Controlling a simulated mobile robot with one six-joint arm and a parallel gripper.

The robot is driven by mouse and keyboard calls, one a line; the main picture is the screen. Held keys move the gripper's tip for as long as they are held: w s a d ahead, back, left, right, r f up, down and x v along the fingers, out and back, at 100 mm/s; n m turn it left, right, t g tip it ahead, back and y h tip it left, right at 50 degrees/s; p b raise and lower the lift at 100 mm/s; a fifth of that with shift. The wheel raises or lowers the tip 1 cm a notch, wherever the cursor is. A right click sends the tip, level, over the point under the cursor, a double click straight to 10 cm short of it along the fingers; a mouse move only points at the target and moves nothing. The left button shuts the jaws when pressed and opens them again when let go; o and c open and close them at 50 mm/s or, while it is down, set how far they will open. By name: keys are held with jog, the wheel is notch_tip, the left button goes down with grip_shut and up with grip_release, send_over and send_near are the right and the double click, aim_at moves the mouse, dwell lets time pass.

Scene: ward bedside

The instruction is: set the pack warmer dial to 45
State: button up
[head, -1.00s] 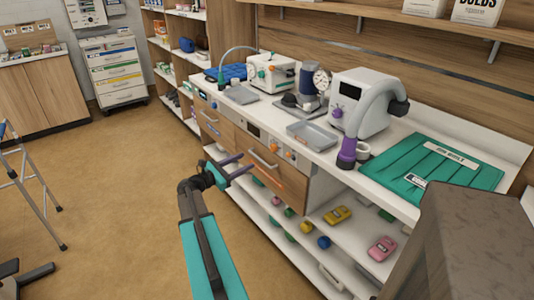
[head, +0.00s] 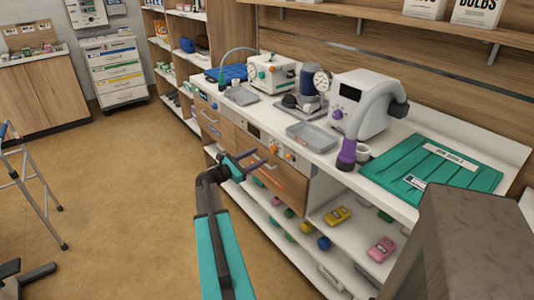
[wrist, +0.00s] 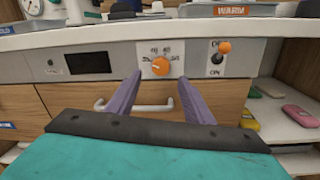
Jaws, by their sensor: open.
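The pack warmer dial is a round orange knob (wrist: 160,66) on a light plate in the grey panel below the counter edge. Small numbers arc above it; which one it points at is too small to tell. It also shows in the head view (head: 274,145). My gripper (wrist: 160,78) is open and empty, its two purple fingers apart and pointing at the panel. In the wrist view the dial appears between and just above the fingertips. In the head view my gripper (head: 261,158) is just in front of the panel, apart from the dial.
An orange toggle switch (wrist: 224,46) marked ON sits right of the dial, under an orange WARM label (wrist: 231,10). A dark display (wrist: 88,63) is left. A drawer handle (wrist: 150,106) sticks out below. A metal tray (head: 312,136) stands on the counter above.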

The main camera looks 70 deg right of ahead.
aim_at(272, 150)
jog(key=shift+p+x, duration=0.45)
jog(key=shift+x, duration=2.85)
jog(key=c, duration=1)
jog(key=shift+s+a+f, duration=0.1)
jog(key=shift+a, duration=0.25)
jog(key=shift+c, duration=0.4)
jog(key=shift+d+b, duration=0.25)
jog(key=shift+b, duration=0.05)
